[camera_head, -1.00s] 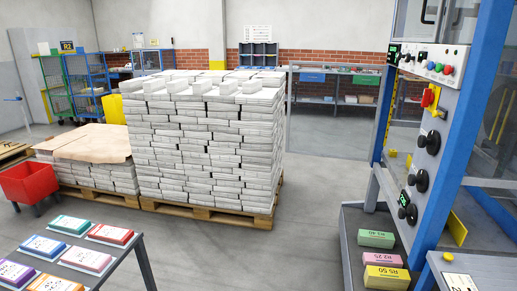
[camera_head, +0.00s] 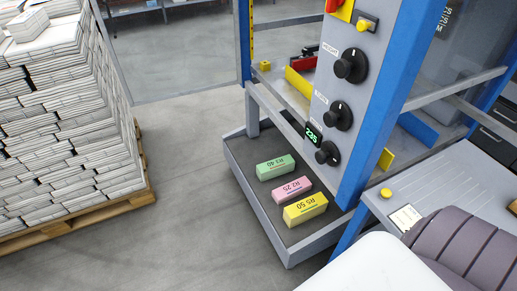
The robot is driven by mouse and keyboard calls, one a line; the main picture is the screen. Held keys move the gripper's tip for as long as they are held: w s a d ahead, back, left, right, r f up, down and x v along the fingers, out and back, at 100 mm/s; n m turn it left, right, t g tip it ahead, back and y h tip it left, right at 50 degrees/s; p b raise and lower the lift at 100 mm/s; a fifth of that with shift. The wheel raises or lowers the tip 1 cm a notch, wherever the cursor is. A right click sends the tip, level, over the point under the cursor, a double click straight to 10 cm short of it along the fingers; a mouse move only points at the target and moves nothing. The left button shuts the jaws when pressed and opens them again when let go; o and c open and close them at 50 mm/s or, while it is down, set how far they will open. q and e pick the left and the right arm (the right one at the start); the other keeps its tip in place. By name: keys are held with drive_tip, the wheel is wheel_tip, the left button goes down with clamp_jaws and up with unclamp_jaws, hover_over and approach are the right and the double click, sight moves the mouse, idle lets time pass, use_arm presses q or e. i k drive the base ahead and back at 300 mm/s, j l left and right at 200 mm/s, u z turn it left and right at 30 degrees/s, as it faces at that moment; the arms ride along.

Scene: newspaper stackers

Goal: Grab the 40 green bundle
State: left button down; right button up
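The green bundle (camera_head: 276,168), with a printed label that reads about "R3 40", lies flat in a low grey tray (camera_head: 238,171) at the foot of the blue-framed machine. It is the farthest of three bundles in a row. A pink bundle (camera_head: 291,190) marked 25 lies just nearer, and a yellow bundle (camera_head: 305,209) marked 50 nearer still. Nothing covers the green bundle. Neither of my grippers shows in the head view. Only a white and dark ribbed part, apparently mine, shows at the lower right.
The machine's blue post (camera_head: 387,110) and knob panel (camera_head: 340,85) stand right beside the tray. A grey table (camera_head: 440,180) is at the right. A pallet (camera_head: 140,200) stacked with newspapers stands at the left. The floor (camera_head: 185,180) between pallet and tray is clear.

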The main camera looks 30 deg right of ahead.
sight(266, 170)
drive_tip(key=i+u, duration=0.1)
drive_tip(key=i, duration=1.25)
drive_tip(key=i+z, duration=0.55)
drive_tip(key=z, duration=0.15)
drive_tip(key=i+j+z, duration=0.15)
drive_tip(key=z, duration=0.2)
drive_tip(key=i+j, duration=0.05)
